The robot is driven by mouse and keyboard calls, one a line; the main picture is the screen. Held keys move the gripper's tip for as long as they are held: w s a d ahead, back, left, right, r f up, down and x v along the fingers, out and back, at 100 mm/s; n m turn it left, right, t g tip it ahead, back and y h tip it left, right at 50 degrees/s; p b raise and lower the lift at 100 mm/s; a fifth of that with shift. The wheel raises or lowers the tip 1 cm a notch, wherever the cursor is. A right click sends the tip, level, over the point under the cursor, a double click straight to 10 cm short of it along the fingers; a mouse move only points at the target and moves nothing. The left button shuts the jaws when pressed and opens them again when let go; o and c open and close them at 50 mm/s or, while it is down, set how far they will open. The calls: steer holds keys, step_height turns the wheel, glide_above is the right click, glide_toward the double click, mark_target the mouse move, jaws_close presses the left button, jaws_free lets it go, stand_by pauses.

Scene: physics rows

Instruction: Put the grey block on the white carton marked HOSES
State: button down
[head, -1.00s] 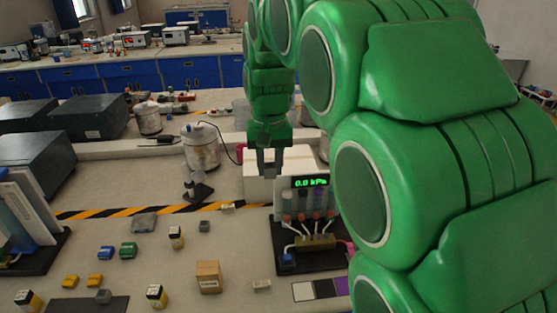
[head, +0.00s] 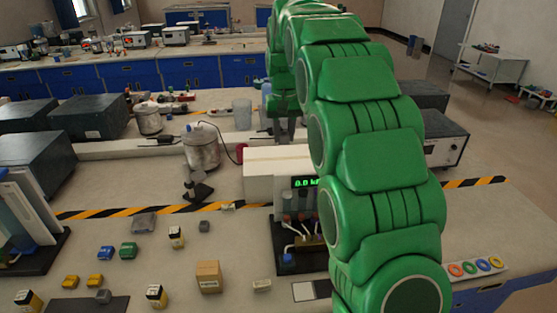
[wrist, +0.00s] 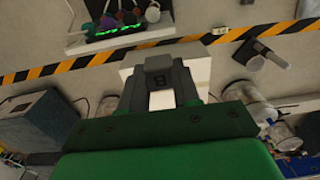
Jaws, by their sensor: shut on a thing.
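My gripper (wrist: 158,92) is shut on a grey block (wrist: 158,64), which shows between its fingertips in the wrist view. In the wrist view the carton (wrist: 203,70) lies behind the gripper and block. No HOSES marking is readable.
The gauge stand (head: 283,258) with tubes is just in front of the carton. A metal canister (head: 201,148) stands to its left.

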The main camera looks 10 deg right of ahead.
steer(key=shift+w+d+f, duration=0.25)
steer(key=shift+w+f, duration=0.1)
steer(key=shift+f, duration=0.55)
steer(key=shift+w+d+f, duration=0.2)
steer(key=shift+w+f, duration=0.2)
steer(key=shift+f, duration=0.55)
steer(key=shift+w+d+f, duration=0.25)
steer(key=shift+w+f, duration=0.1)
steer(key=shift+f, duration=0.55)
glide_above(280, 163)
steer(key=shift+s+a+f, duration=0.1)
steer(key=shift+s+f, duration=0.1)
steer(key=shift+f, duration=2.15)
steer(key=shift+s+f, duration=0.15)
steer(key=shift+f, duration=2.15)
steer(key=shift+w+f, duration=0.25)
steer(key=shift+f, duration=1.65)
steer(key=shift+f, duration=0.15)
steer(key=c, duration=0.8)
jaws_free()
